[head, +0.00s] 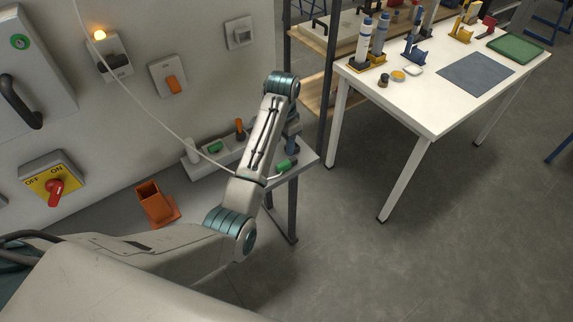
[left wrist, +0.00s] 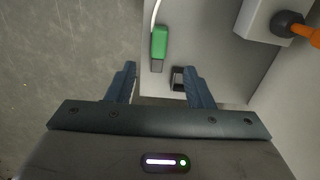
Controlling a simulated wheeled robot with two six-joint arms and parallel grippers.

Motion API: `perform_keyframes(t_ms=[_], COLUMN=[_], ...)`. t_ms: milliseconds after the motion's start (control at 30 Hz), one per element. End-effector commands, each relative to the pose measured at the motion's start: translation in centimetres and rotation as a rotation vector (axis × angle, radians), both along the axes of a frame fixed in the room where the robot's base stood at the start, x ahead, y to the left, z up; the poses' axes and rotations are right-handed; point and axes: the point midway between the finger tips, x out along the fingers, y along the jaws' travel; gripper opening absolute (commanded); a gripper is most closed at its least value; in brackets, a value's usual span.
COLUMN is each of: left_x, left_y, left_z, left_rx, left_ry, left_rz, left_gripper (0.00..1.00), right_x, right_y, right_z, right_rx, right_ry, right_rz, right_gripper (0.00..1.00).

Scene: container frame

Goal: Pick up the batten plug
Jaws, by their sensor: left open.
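A green plug on a white cable, which I take as the batten plug (head: 287,165), lies on the right end of the grey bench by the wall. In the left wrist view the plug (left wrist: 159,42) lies beyond my fingertips, with its dark end toward me. My left gripper (head: 292,146) is above the bench end, partly hidden by its own arm. In the left wrist view the gripper (left wrist: 160,82) is open, with nothing held. A small dark block (left wrist: 178,79) shows near the right fingertip. My right gripper is not in view.
A pale socket strip (head: 203,166) with an orange plug (head: 240,126) stands along the wall. An orange holder (head: 155,203) is on the bench to the left. The white cable (head: 140,100) hangs across the wall. A white table (head: 420,110) with tools stands at right.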

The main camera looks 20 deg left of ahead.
Motion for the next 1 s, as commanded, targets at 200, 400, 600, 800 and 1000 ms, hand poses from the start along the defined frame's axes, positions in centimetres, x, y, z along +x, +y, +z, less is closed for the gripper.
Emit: perform_keyframes(t_ms=[200,400,600,800,1000], left_x=[0.6,0.7,0.7,0.7,0.8], left_y=[-0.3,-0.3,-0.4,-0.7,-0.7], left_z=[-1.3,-4.2,-5.5,-8.5,-10.1], left_rx=[0.001,0.0,0.0,0.0,0.0], left_ry=[0.014,0.011,0.01,0.011,0.008], left_rz=[-0.02,-0.018,-0.018,-0.018,-0.018], left_gripper=[0.47,0.47,0.47,0.47,0.47], right_x=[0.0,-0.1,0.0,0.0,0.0], right_y=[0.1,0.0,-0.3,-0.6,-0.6], right_z=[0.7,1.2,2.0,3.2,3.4], right_rx=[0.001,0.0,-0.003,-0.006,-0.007], right_ry=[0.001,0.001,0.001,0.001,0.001], right_rz=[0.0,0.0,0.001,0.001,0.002], right_gripper=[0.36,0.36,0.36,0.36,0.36])
